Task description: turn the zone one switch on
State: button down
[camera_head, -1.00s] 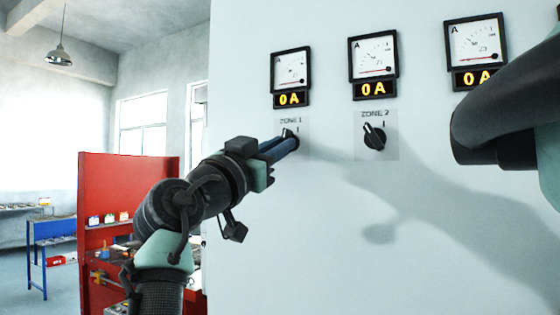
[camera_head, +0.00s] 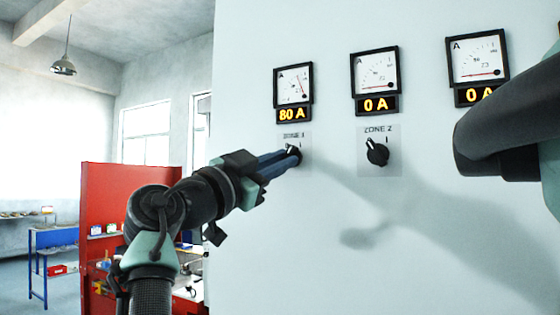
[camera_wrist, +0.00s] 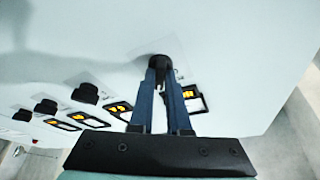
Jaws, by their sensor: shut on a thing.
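The zone one switch (camera_head: 294,150) is a black rotary knob under the "ZONE 1" label on the pale panel. My gripper (camera_head: 293,157) has its blue fingers closed on this knob and partly hides it. In the wrist view the fingertips (camera_wrist: 160,72) are on either side of the black knob (camera_wrist: 158,60).
The zone two knob (camera_head: 377,152) is to the right, its meter display (camera_head: 377,105) at 0 A. A third meter (camera_head: 477,60) also shows 0 A. My arm covers the panel's right side. A red cabinet (camera_head: 125,185) stands at left.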

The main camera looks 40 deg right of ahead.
jog(key=c, duration=0.9)
grip_release()
jog(key=shift+b+v, duration=3.15)
jog(key=shift+v, duration=3.3)
jog(key=shift+f, duration=0.1)
